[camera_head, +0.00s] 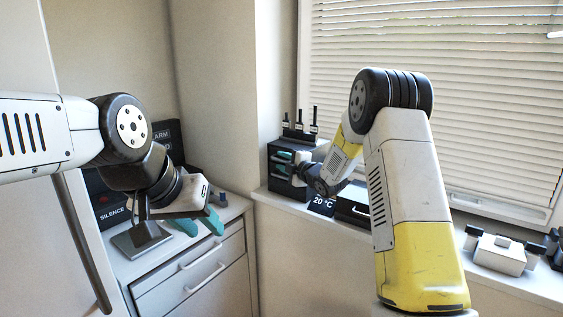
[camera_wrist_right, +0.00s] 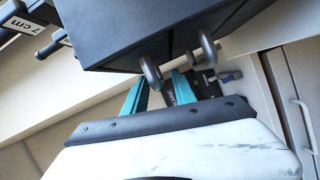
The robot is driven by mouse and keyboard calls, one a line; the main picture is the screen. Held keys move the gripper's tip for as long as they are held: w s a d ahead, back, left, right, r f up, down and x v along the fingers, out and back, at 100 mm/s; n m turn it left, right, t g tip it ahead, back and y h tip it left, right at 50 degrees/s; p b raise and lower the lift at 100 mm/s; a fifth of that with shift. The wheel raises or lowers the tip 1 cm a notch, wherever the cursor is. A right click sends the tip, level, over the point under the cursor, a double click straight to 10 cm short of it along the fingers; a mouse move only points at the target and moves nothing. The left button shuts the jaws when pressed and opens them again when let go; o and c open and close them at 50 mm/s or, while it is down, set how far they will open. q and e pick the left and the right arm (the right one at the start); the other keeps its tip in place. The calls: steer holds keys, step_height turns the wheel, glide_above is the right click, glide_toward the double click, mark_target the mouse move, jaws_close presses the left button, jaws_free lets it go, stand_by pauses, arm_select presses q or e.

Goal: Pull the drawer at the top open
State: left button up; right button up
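A white cabinet under the left counter has a top drawer (camera_head: 225,247) with a bar handle; it looks closed. A dark box (camera_head: 272,172) stands on the windowsill. In the right wrist view the box (camera_wrist_right: 115,35) shows a seam and two grey loop-like handle parts (camera_wrist_right: 151,73). I cannot tell which drawer is meant. My right gripper (camera_head: 284,163) is at the box's front; its teal fingers (camera_wrist_right: 160,92) are apart, close to the handle parts, with no clear grip. My left gripper (camera_head: 198,224) is open and empty above the cabinet top.
A grey stand (camera_head: 141,239) and dark panels, one reading SILENCE (camera_head: 112,213), are beside my left arm. Several upright tools (camera_head: 300,124) stand on the dark box. A 20 °C display (camera_head: 322,204) and white device (camera_head: 500,254) are on the sill. Window blinds (camera_head: 470,90) are behind.

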steer(key=shift+w+a, duration=0.3)
steer(key=shift+w, duration=0.15)
steer(key=shift+c, duration=0.4)
jaws_close()
stand_by(0.8)
